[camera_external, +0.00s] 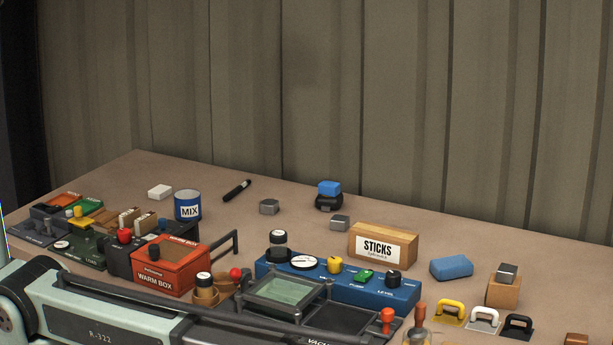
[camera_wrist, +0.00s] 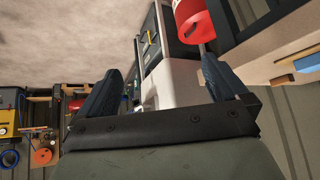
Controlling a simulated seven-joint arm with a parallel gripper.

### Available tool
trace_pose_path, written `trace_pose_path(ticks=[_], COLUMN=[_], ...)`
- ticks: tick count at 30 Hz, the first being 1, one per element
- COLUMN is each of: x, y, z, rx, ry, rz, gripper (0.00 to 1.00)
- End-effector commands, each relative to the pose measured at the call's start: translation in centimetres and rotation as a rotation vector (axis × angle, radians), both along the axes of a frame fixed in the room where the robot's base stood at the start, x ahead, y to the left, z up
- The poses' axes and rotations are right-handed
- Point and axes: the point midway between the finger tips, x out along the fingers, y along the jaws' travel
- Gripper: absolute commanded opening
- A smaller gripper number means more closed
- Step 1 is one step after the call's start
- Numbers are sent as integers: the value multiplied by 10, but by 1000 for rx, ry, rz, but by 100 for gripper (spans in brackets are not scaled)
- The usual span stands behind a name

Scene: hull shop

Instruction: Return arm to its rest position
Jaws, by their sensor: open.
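My gripper (camera_wrist: 160,68) shows in the wrist view with its two dark fingers spread wide apart. Nothing is held between them. A white and grey machine body (camera_wrist: 176,82) shows beyond the gap, and I see no contact with it. The wrist view is steeply tilted. In the external view my pale green arm link lies across the lower left, in front of the bench. My gripper is out of that picture.
The bench holds a red warm box (camera_external: 170,268), a blue MIX tin (camera_external: 188,206), a blue control panel (camera_external: 390,294), a STICKS box (camera_external: 383,245) and a blue block (camera_external: 451,268). A red cylinder (camera_wrist: 193,20) shows in the wrist view. The bench's back strip is mostly clear.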

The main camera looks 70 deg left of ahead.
Motion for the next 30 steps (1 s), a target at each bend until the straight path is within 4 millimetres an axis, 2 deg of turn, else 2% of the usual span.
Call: trace_pose_path(ticks=[1,5,8,13,17,23,30], x=[-9,-20,-26,-35,-45,-71,-120], y=[-5,-2,9,41,84,164,254], z=[-12,-38,-60,-104,-147,-219,-293], rx=[6,22,39,74,111,167,214], ry=[7,30,53,108,172,295,455], rz=[-12,-21,-21,-13,4,37,76], gripper=[100,100,100,100,100,100,100])
